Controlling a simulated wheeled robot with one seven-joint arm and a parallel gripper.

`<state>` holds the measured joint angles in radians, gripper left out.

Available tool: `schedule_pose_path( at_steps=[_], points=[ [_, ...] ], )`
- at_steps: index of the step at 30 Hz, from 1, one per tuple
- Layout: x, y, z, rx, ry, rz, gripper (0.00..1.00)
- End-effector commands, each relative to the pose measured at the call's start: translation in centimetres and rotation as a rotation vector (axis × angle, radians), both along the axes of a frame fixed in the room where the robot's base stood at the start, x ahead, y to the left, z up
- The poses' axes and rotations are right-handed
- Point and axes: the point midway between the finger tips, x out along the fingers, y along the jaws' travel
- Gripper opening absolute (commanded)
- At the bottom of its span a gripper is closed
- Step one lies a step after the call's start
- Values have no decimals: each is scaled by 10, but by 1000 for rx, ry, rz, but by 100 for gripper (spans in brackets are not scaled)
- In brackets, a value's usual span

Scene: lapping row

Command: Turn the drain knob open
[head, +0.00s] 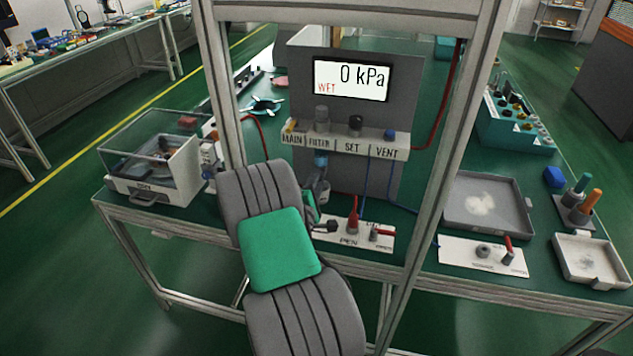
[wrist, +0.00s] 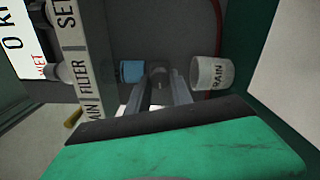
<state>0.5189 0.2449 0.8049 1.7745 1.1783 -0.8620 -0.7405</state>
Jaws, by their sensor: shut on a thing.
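My gripper (wrist: 160,85) reaches forward in the wrist view, its two grey fingers shut on a small grey round piece, which looks like the drain knob (wrist: 158,70). The fingers cover much of it, so its turn angle cannot be told. The blue filter bowl (wrist: 131,71) is on one side of the fingers, and a white cup marked DRAIN (wrist: 212,74) is on the other. In the head view the blue filter bowl (head: 321,159) hangs under the panel's FILTER label. My arm hides most of the gripper and the knob there.
The display (head: 351,79) reads 0 kPa with WET in red. A labelled shelf (head: 345,141) carries the MAIN, FILTER, SET and VENT controls. Frame posts (head: 457,150) stand either side; a clear-covered balance (head: 152,160) is left.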

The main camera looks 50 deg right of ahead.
Motion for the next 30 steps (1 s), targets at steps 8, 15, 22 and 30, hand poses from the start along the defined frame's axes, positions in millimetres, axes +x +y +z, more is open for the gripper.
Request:
schedule_pose_path(
  at_steps=[8,15,22,30],
  points=[
    [0,0,-1,1,2,0,36],
    [0,0,0,1,0,0,48],
    [-2,7,-2,2,0,2,48],
    [-22,56,-3,0,2,5,48]
  ],
)
